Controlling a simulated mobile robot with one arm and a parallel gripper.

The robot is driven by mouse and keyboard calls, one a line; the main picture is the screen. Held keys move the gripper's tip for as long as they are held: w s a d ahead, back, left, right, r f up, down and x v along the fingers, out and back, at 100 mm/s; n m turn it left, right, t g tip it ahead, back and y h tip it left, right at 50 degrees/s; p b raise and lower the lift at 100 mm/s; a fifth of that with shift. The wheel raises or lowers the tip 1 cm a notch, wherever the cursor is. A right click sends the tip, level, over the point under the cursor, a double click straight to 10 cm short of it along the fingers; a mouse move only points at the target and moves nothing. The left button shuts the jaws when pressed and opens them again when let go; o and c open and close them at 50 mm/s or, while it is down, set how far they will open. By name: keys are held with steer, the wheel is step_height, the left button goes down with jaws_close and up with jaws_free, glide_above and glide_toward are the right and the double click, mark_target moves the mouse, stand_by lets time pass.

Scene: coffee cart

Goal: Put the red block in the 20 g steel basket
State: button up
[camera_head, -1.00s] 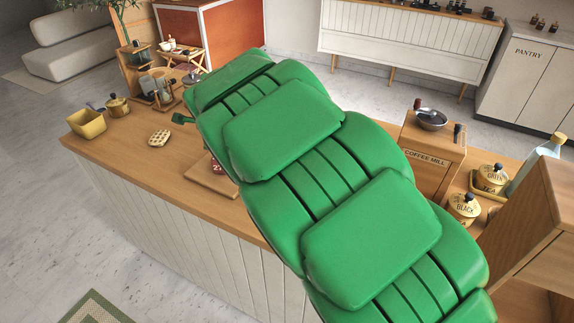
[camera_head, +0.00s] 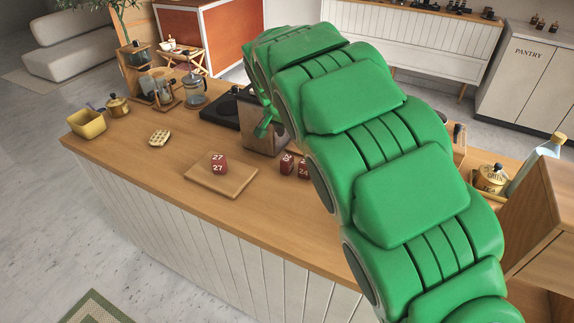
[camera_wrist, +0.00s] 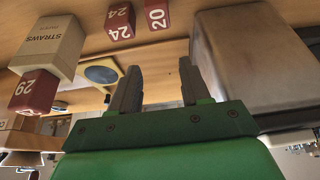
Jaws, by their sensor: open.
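In the head view a red block marked 27 (camera_head: 219,164) sits on a wooden board (camera_head: 232,187) on the counter. Two more red blocks, one marked 24 (camera_head: 303,169), stand to its right beside my arm. The wrist view shows red blocks marked 24 (camera_wrist: 120,20), 20 (camera_wrist: 157,14) and 29 (camera_wrist: 36,92); the 29 block is by a box labelled STRAWS (camera_wrist: 50,46). My gripper (camera_wrist: 159,66) is open, with nothing between its dark fingers. In the head view its fingers are hidden behind my green arm. I cannot make out a steel basket marked 20 g.
A large brownish box (camera_wrist: 255,60) is close beside the right finger. A dark flat appliance (camera_head: 222,108), a glass press (camera_head: 194,90), a waffle-like item (camera_head: 159,138) and a yellow tub (camera_head: 87,123) stand on the counter. The counter's front left is clear.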

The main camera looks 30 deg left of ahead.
glide_above(289, 155)
steer(key=s, duration=0.1)
steer(key=f, duration=0.4)
steer(key=shift+s+d+f, duration=0.2)
steer(key=shift+f, duration=0.1)
steer(key=shift+s+x, duration=0.2)
steer(key=shift+x, duration=1.7)
steer(key=shift+s+x, duration=0.25)
steer(key=shift+x, duration=1.65)
steer(key=shift+a+f, duration=0.15)
steer(key=shift+f, duration=0.05)
steer(key=shift+c, duration=0.3)
steer(key=c, duration=0.8)
steer(key=shift+r, duration=1.6)
steer(key=s+d+r, duration=0.5)
steer(key=s+r, duration=0.1)
steer(key=s, duration=0.1)
steer(key=s+d+r, duration=0.3)
steer(key=s, duration=0.1)
steer(key=shift+d+r, duration=0.3)
steer(key=shift+r, duration=0.1)
